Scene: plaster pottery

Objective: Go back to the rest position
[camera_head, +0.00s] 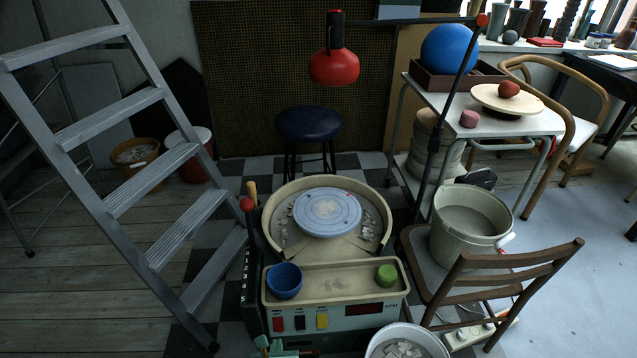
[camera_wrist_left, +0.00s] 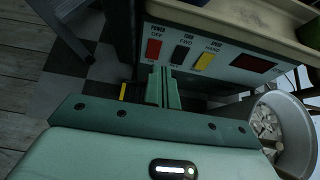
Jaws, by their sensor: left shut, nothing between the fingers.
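My left gripper (camera_head: 276,348) is at the bottom edge of the head view, low in front of the pottery wheel's control panel (camera_head: 345,317). Only its green tip shows there. In the left wrist view its green fingers (camera_wrist_left: 159,87) are together with nothing between them. They point toward the panel with its red, black and yellow switches, and I cannot tell whether they touch it. My right gripper is in neither view.
Above the panel, a tray (camera_head: 335,282) holds a blue bowl (camera_head: 284,280) and a green cup (camera_head: 386,275). A white bucket of shards (camera_head: 405,340) stands right of my gripper. A ladder (camera_head: 150,170) leans left, and a wooden chair (camera_head: 480,275) stands right.

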